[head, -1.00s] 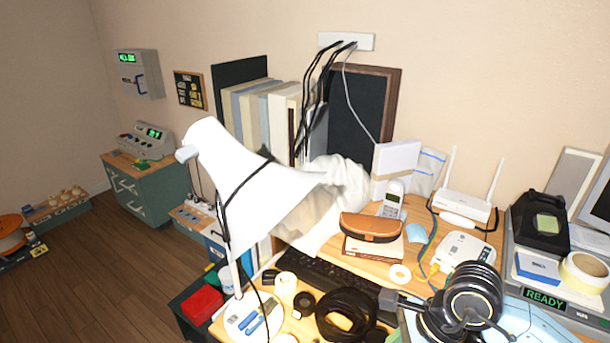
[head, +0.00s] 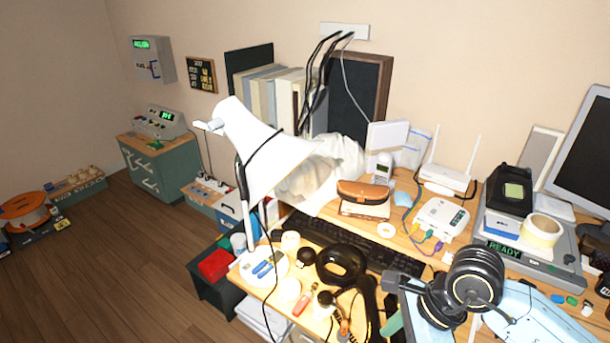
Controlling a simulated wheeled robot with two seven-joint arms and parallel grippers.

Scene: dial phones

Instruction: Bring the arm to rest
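A white cordless phone (head: 384,170) stands upright at the back of the wooden desk (head: 262,293). A second telephone-like white device with dark buttons (head: 440,220) lies on the desk to its right, with coloured plugs at its front edge.
A white lamp (head: 262,150) rises over the desk's left side. The wooden floor (head: 130,260) at left is open.

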